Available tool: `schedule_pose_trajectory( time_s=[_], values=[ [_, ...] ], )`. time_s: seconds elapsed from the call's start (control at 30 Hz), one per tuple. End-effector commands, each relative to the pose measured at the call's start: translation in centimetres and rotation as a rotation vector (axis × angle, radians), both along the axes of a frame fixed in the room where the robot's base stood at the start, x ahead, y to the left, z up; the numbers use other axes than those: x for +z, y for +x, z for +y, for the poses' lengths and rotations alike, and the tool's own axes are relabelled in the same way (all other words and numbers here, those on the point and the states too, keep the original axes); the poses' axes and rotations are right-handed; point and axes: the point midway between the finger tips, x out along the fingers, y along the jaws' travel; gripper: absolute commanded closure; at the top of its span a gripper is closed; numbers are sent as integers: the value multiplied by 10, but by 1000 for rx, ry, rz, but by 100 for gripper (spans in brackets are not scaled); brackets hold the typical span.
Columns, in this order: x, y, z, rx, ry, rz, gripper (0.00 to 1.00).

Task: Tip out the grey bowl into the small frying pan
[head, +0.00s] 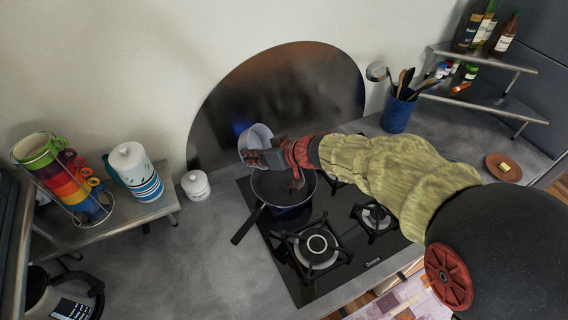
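The grey bowl (257,133) is at the back left of the hob, raised over the far rim of the small frying pan. It looks tilted. My gripper (253,157) is shut on its near rim, and the fingers cover part of the bowl. The small dark frying pan (270,188) sits on the back left burner, with its handle pointing to the front left. My gripper is above the pan's far side and hides part of it. I cannot make out any contents in the bowl or the pan.
A black gas hob (335,225) fills the middle of the counter. A white lidded jar (195,185) stands left of the pan. A rack of coloured cups (65,175) is at left. A blue utensil pot (397,113) stands behind my arm.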

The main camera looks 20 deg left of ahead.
Motion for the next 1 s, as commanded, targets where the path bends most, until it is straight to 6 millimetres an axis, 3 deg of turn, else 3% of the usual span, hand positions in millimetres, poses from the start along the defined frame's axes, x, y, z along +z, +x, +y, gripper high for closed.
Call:
schedule_pose_trajectory(
  time_s=[1.0],
  values=[
    [-16, -3, 25, 0, -321, -36, 100]
  ],
)
